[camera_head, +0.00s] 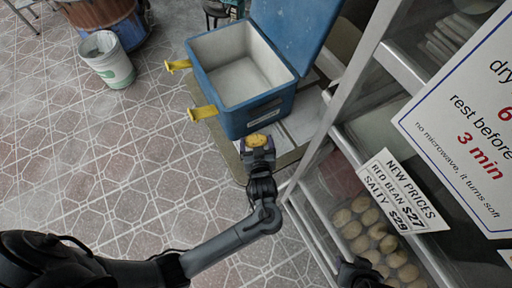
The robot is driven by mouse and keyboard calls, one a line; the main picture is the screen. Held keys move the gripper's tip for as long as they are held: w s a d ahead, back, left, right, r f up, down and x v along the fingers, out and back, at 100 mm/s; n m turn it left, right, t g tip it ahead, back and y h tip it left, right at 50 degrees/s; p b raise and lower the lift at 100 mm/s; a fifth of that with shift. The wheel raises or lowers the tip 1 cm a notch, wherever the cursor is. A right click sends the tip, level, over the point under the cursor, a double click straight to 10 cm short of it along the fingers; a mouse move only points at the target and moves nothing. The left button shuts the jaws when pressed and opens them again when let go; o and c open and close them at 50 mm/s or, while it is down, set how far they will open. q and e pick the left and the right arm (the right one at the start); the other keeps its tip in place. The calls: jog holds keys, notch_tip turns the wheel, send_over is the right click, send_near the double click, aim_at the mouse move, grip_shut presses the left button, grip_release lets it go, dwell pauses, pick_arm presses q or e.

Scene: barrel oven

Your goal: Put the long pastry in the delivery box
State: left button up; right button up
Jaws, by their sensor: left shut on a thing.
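The delivery box (226,112) is a blue cooler with a pale, empty-looking inside, and its blue lid is raised at the back right. My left gripper (257,142) is just in front of the box's near wall, outside the opening. It is shut on the long pastry (257,139), a yellow-brown piece seen between the fingers. Much of the pastry is hidden by the gripper. My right gripper (362,272) shows only as a dark part at the bottom edge, beside the display case; its fingers are not clear.
A glass display case (318,212) with several round pastries (372,235) on a lower shelf stands at the right, with price signs (403,190). Yellow latches (202,112) stick out from the box's left. A white bin (107,62) stands far left.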

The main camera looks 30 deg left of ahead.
pick_arm(q)
jog(key=shift+w+f+b, duration=0.1)
jog(key=shift+f+b, duration=0.6)
jog(key=shift+f, duration=1.25)
jog(key=shift+f, duration=0.15)
jog(key=o, duration=0.8)
